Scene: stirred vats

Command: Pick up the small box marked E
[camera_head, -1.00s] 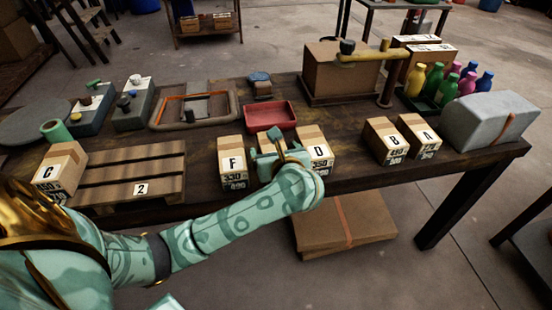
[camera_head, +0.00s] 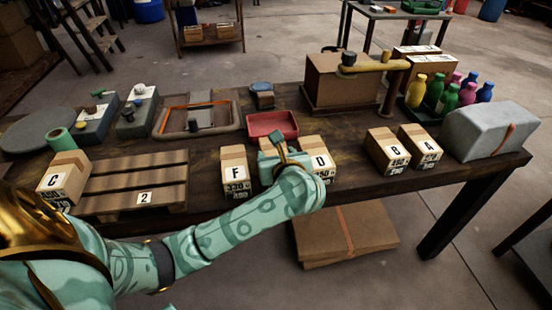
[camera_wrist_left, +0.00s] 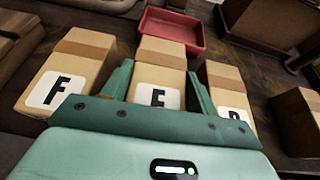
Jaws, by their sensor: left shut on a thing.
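In the head view my left gripper (camera_head: 283,160) covers most of this box. The box marked F (camera_wrist_left: 72,78) is close on its left and the box marked D (camera_wrist_left: 228,88) close on its right. I cannot tell whether the E box is clear of the table. My right gripper is not in view.
A red tray (camera_head: 272,124) lies just behind the held box. A pallet marked 2 (camera_head: 135,180) and box C (camera_head: 64,178) are to the left. Boxes B (camera_head: 388,150) and A (camera_head: 420,146) stand right, before a grey rounded case (camera_head: 490,130).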

